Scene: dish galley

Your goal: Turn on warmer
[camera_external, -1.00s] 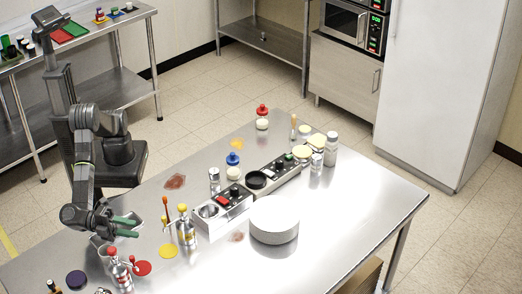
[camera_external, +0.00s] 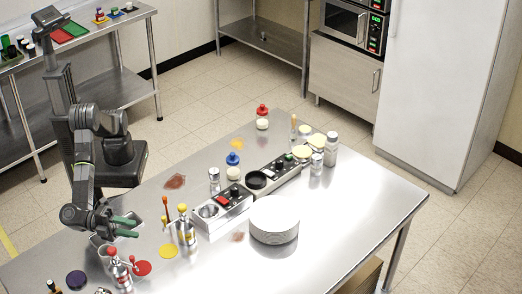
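Two low steel units stand end to end in the middle of the steel table; which is the warmer I cannot tell for sure. The nearer unit (camera_external: 222,211) has a round well, a black panel with a knob and a red switch (camera_external: 222,200). The farther unit (camera_external: 273,178) holds a black round pan (camera_external: 256,180) and has a black panel with a small green part (camera_external: 289,156). My gripper (camera_external: 126,227) has green fingers, spread apart and empty, low over the table's left part. It is well left of both units and touches neither.
A red-topped bottle (camera_external: 118,268) is just below my gripper. A white plate stack (camera_external: 274,220) stands right of the nearer unit. Jars (camera_external: 331,149) crowd the far end. The table's right side is clear.

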